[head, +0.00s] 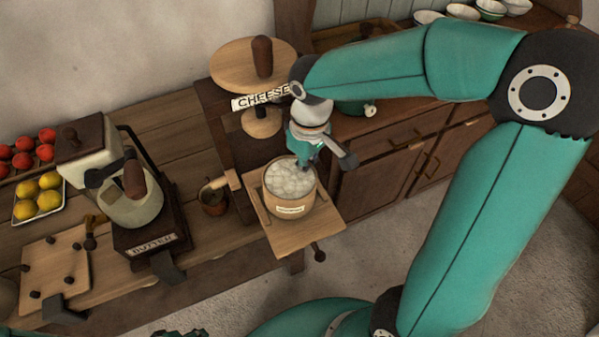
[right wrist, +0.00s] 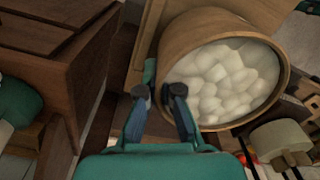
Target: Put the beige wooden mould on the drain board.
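The beige wooden mould (head: 290,205) is a round tub with a pale label, filled with white curds. It stands upright on a square wooden board (head: 326,215) below the CHEESE sign. It also shows large in the right wrist view (right wrist: 172,45), its open top facing the camera. A flat board with dark pegs (head: 58,262) lies at the left. I cannot tell which board is the drain board.
The cheese press (head: 235,66) rises behind the mould. A BUTTER machine (head: 148,232), a small pot (head: 214,202) and a tray of lemons (head: 20,212) stand on the left bench. My right arm spans the right side, above cabinets (head: 385,180).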

